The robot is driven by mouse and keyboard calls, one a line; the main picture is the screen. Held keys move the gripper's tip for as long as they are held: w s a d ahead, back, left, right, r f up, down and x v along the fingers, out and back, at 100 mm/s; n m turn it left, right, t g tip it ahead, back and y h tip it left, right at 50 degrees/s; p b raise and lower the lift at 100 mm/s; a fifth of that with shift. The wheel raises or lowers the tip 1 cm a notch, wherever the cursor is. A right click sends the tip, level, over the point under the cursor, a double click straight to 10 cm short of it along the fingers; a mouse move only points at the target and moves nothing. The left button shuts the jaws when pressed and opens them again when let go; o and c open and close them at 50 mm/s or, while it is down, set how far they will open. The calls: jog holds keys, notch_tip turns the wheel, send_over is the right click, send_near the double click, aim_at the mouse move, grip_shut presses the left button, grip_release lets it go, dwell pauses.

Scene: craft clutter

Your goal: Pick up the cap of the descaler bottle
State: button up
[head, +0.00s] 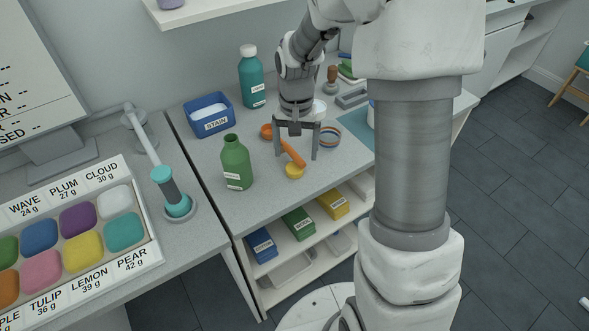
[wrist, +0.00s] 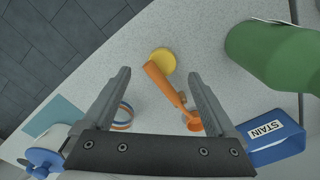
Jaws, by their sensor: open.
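A green bottle (head: 237,163) stands open-topped at the front left of the table; its label is too small to read. It also shows at the right of the wrist view (wrist: 275,52). A small round yellow cap (head: 294,172) lies on the table to its right, near the front edge; it also shows in the wrist view (wrist: 161,60). A teal bottle (head: 252,80) with a white cap (head: 248,50) stands at the back, its label unreadable. I cannot tell which bottle is the descaler. My gripper (head: 296,156) is open and empty, pointing down above the table near the yellow cap.
An orange tool (head: 291,149) lies beside the yellow cap, showing between my fingers in the wrist view (wrist: 163,83). A striped ring (head: 328,134) lies to the right. A blue STAIN bin (head: 209,124) stands behind the green bottle. Table between bottle and tool is clear.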

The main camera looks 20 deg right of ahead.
aim_at(294, 168)
notch_tip(294, 168, down, 6)
jog(key=shift+w+a+r, duration=0.15)
dwell(0.3)
jog(key=c, duration=1.4)
